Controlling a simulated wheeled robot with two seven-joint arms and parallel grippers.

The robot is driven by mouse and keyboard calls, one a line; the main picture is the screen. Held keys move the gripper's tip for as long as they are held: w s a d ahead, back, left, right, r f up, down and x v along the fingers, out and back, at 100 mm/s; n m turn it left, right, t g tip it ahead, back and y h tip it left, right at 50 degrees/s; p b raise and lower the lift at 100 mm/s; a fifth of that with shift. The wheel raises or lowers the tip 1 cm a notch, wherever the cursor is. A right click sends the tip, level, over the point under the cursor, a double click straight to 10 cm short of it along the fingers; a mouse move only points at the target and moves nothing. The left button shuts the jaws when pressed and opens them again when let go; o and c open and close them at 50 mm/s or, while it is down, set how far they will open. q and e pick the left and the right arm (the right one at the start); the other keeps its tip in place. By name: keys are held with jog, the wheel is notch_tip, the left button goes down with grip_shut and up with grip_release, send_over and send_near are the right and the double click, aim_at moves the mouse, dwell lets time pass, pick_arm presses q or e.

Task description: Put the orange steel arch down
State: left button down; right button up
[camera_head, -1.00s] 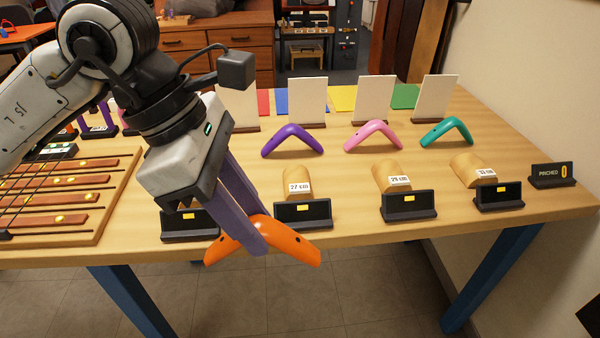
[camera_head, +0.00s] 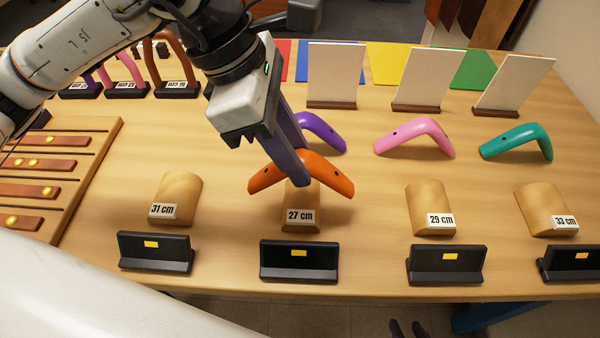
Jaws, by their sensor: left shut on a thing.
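The orange steel arch (camera_head: 328,175) is a bent bar with its bend upward, in the middle of the head view. My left gripper (camera_head: 300,172) is shut on it near the bend, fingers pointing down. The arch overlaps the top of the wooden block marked 27 cm (camera_head: 301,198) in the picture; I cannot tell whether they touch. A black stand (camera_head: 299,262) with a yellow label is in front of that block. Two dark fingertips of my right gripper (camera_head: 405,330) show apart at the bottom edge, empty; the rest of it is out of view.
Wooden blocks marked 31 cm (camera_head: 178,195), 29 cm (camera_head: 430,205) and 33 cm (camera_head: 546,207) stand in the same row. A purple arch (camera_head: 325,133), a pink arch (camera_head: 416,137) and a teal arch (camera_head: 517,141) lie behind. White panels (camera_head: 335,73) stand further back.

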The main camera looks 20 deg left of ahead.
pick_arm(q)
jog(key=shift+f, duration=2.7)
jog(key=c, duration=1.4)
grip_release()
jog(key=shift+r, duration=0.35)
jog(key=v, duration=1.1)
jog(key=shift+a+r, duration=0.25)
